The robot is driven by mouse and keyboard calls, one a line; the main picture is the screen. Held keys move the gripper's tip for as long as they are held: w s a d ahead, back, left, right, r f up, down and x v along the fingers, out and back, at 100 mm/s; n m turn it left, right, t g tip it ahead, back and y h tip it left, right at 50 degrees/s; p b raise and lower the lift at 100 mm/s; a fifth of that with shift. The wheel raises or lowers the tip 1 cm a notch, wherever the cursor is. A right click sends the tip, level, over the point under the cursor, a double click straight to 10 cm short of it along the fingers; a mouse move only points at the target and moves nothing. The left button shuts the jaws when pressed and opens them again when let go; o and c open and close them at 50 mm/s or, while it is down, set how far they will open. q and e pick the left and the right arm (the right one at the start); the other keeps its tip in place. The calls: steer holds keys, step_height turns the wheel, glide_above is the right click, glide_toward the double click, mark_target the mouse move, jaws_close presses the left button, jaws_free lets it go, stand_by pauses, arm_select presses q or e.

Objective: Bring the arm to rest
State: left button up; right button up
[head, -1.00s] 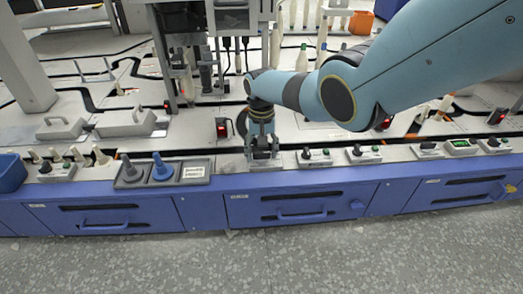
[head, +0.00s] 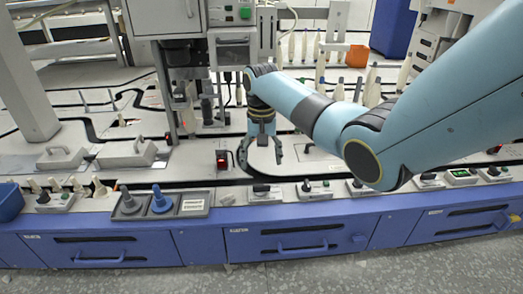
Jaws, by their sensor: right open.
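My right arm reaches in from the right in the head view. My right gripper (head: 262,158) points down over the white work surface, its fingers spread apart with nothing between them. It hangs behind a row of small control blocks on the front ledge. The bobbin tray (head: 196,205) lies on that ledge to the left of the gripper. A grey bobbin (head: 129,203) and a blue bobbin (head: 161,201) stand upright in it. My left gripper does not show.
A small black box with a red light (head: 222,160) stands just left of the gripper. A control block (head: 264,194) sits in front of it. Tall grey machinery (head: 182,60) rises behind to the left. Blue drawers (head: 290,240) run along the front.

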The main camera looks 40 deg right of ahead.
step_height(320, 180, up, 2)
steer(key=shift+r, duration=0.2)
stand_by(0.4)
